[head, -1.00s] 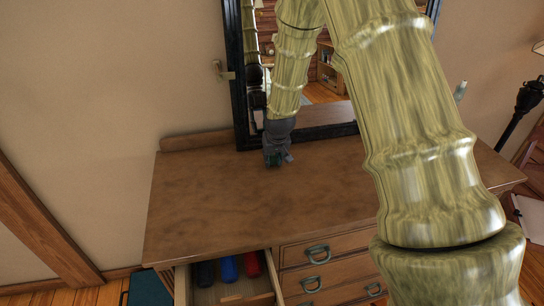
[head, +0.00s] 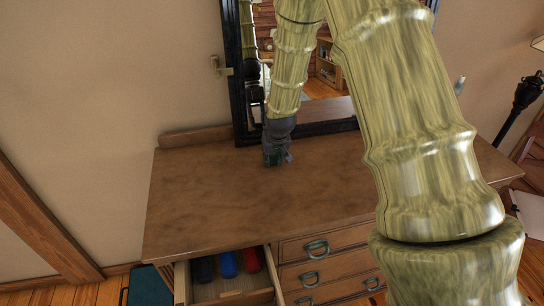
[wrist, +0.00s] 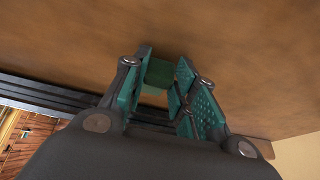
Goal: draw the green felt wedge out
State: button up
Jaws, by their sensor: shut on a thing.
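The green felt wedge (wrist: 158,73) shows in the wrist view between the teal pads of my gripper, with the brown dresser top behind it. My gripper (head: 277,158) is low over the back of the dresser top, just in front of the mirror's (head: 300,132) black lower frame. Its pads are shut on the wedge. In the head view the wedge cannot be made out apart from the gripper. Whether the wedge touches the mirror frame cannot be told.
The dresser top (head: 220,205) is otherwise bare. Its upper left drawer (head: 230,299) stands open with black, blue and red items inside. A latch (head: 221,68) sticks out at the mirror's left side. A dark lamp stand (head: 518,105) is at the right.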

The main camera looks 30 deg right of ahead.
jog(key=shift+s+f, duration=0.25)
jog(key=shift+w+r+p, duration=0.15)
jog(key=shift+r+p, duration=0.4)
jog(key=shift+r, duration=0.25)
jog(key=shift+w+r+p, duration=0.15)
jog(key=shift+r+p, duration=1.35)
jog(key=shift+r, duration=0.9)
